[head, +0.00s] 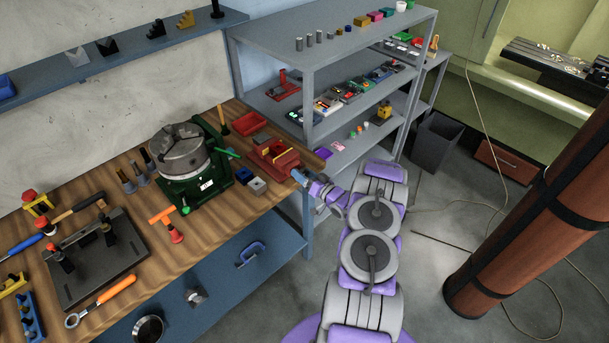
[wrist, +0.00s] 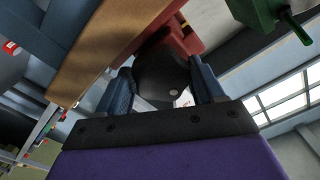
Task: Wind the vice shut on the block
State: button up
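A red vice (head: 275,157) stands at the right end of the wooden bench, with a yellow block (head: 279,153) at its jaws. My gripper (head: 298,176) is at the vice's front end, by the bench edge. In the wrist view its two blue fingers (wrist: 163,88) stand apart, one on each side of a dark round part (wrist: 163,72) with a pale centre. That part sits in front of the red vice body (wrist: 184,36). Whether the fingers press on it cannot be told. The block and jaws are not clear in the wrist view.
A green rotary table with a grey chuck (head: 180,150) stands left of the vice; its green handle (head: 227,153) points toward the vice. Grey shelves (head: 309,85) stand behind on the right.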

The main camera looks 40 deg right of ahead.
jog(key=s+d+p, duration=0.1)
jog(key=s, duration=1.6)
jog(key=shift+s+d, duration=0.15)
jog(key=shift+d, duration=0.05)
